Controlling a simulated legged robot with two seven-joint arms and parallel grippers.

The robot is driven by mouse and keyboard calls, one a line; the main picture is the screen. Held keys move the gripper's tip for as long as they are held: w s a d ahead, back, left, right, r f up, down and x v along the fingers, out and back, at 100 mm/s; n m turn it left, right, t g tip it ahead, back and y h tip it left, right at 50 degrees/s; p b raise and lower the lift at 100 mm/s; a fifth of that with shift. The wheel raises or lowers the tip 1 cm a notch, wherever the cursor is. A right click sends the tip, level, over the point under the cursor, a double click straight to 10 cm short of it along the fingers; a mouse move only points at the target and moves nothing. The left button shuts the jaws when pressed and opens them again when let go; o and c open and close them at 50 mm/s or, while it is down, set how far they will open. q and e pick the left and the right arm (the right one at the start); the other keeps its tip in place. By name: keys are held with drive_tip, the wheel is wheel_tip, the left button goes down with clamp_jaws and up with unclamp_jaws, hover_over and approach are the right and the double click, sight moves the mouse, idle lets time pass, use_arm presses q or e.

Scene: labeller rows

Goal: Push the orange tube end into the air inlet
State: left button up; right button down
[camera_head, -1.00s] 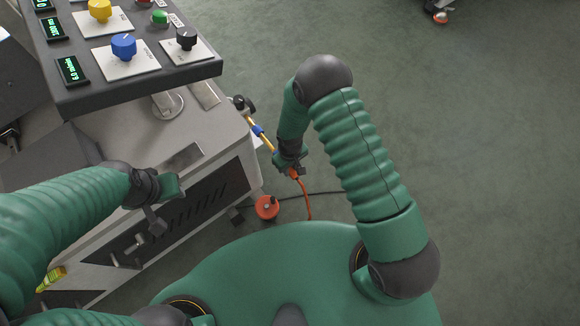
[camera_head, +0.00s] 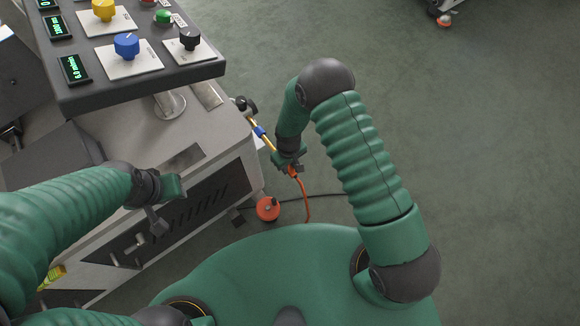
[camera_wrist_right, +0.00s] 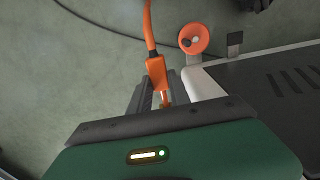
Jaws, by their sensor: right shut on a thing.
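My right gripper (camera_head: 291,166) is shut on the orange tube end (camera_wrist_right: 156,76) beside the machine's right corner. In the right wrist view, the orange fitting sits between the dark fingers, with a brass-coloured tip below it. The orange tube (camera_head: 307,205) hangs from the gripper towards the floor. A yellow rod with a blue band (camera_head: 260,132) runs from a black fitting on the machine's corner down to the gripper. I cannot make out the air inlet's opening, or whether the tube end touches it. My left gripper (camera_head: 165,203) is over the machine's front; its jaw opening is unclear.
The grey machine (camera_head: 225,140) fills the left, with a control panel (camera_head: 140,70) of coloured knobs above. An orange disc (camera_head: 268,208) is low by its corner, near a dark cable (camera_head: 320,193) on the floor.

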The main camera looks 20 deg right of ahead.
drive_tip(key=shift+w+a, duration=0.25)
drive_tip(key=shift+w, duration=0.45)
drive_tip(key=c, duration=1.1)
unclamp_jaws()
drive_tip(key=shift+c, duration=0.2)
wheel_tip(320, 180, up, 17)
drive_tip(key=p, duration=0.4)
drive_tip(key=shift+p, duration=0.4)
drive_tip(key=shift+f, duration=0.15)
